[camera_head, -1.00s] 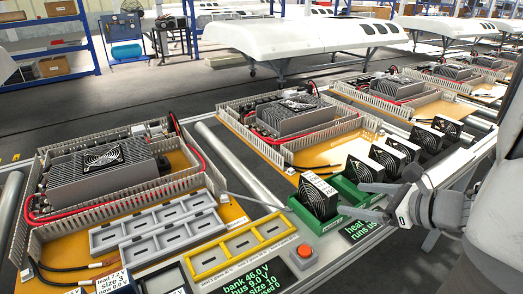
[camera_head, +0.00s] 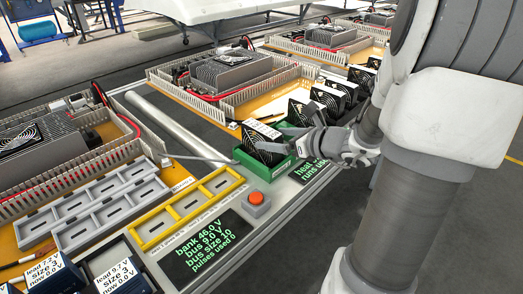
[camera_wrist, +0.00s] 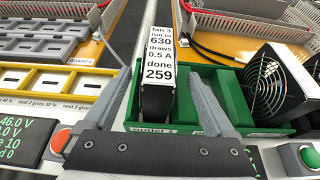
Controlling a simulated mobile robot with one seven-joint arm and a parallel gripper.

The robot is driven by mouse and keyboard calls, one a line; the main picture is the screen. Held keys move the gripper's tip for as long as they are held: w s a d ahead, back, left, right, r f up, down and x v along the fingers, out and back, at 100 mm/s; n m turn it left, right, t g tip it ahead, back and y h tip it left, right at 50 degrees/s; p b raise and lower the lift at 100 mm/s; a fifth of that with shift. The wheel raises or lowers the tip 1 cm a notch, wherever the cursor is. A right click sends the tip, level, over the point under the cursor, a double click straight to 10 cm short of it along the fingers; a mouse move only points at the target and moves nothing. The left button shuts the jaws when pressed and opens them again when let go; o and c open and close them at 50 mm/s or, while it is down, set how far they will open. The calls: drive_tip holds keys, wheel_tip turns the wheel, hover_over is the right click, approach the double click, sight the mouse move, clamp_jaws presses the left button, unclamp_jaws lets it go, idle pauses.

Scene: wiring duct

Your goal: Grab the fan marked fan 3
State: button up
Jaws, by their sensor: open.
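The fan marked fan 3 (camera_wrist: 157,55) stands upright in a green holder (camera_wrist: 205,80), its white label facing up in the wrist view. In the head view this black fan (camera_head: 264,146) stands at the near end of a row of similar fans, in the green holder (camera_head: 248,162). My gripper (camera_wrist: 165,82) is open, with one finger on the left of fan 3 and one on its right. Gaps show on both sides, more clearly on the right. In the head view my gripper (camera_head: 280,142) reaches the fan from the right.
Another fan (camera_wrist: 272,85) stands close on the right of my right finger. A red button (camera_wrist: 61,140) and a green button (camera_wrist: 308,157) sit near the front edge. A yellow frame (camera_head: 188,208) and grey trays (camera_head: 95,208) lie to the left.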

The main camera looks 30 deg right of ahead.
sight(261, 138)
drive_tip(key=b+x, duration=0.2)
drive_tip(key=x, duration=0.3)
drive_tip(key=shift+a+f, duration=0.15)
clamp_jaws()
idle(0.4)
